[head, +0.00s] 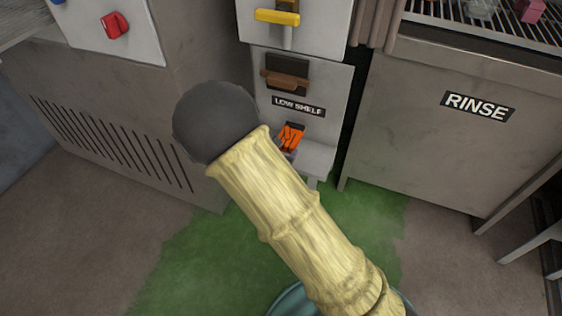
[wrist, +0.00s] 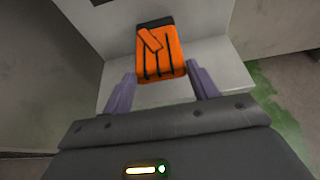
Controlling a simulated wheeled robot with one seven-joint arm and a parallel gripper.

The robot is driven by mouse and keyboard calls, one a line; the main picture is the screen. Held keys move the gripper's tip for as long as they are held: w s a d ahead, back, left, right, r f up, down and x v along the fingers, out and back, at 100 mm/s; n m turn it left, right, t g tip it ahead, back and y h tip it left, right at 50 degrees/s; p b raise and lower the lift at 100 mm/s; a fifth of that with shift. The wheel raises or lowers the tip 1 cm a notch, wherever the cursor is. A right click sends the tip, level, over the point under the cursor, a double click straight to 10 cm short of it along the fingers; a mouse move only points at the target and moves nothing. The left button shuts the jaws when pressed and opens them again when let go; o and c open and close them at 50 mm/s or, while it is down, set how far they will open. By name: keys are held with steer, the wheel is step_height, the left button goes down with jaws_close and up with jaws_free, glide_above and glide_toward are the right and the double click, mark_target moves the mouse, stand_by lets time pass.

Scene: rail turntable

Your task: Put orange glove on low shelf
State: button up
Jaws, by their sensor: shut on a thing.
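The orange glove (head: 291,136), with dark stripes and a dark edge, is in front of the pale cabinet, just under the "LOW SHELF" label (head: 298,106). In the wrist view the glove (wrist: 160,52) sits between the two purple fingers of my gripper (wrist: 161,75), which is shut on it. The low shelf (head: 316,158) is a pale ledge below the label. In the wrist view the shelf (wrist: 215,58) lies under and behind the glove. I cannot tell whether the glove touches it. My arm hides most of my gripper in the head view.
A brown handle (head: 287,80) and a yellow handle (head: 277,17) are on the cabinet above the label. A "RINSE" counter (head: 430,150) stands at right, a vented cabinet (head: 100,110) with a red knob (head: 115,25) at left. Green floor (head: 190,265) lies below.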

steer(key=f+b, duration=0.3)
steer(key=f, duration=0.2)
steer(key=shift+w+b, duration=0.2)
steer(key=shift+b, duration=0.15)
steer(key=shift+f, duration=0.15)
steer(key=o, duration=1)
steer(key=shift+c, duration=0.2)
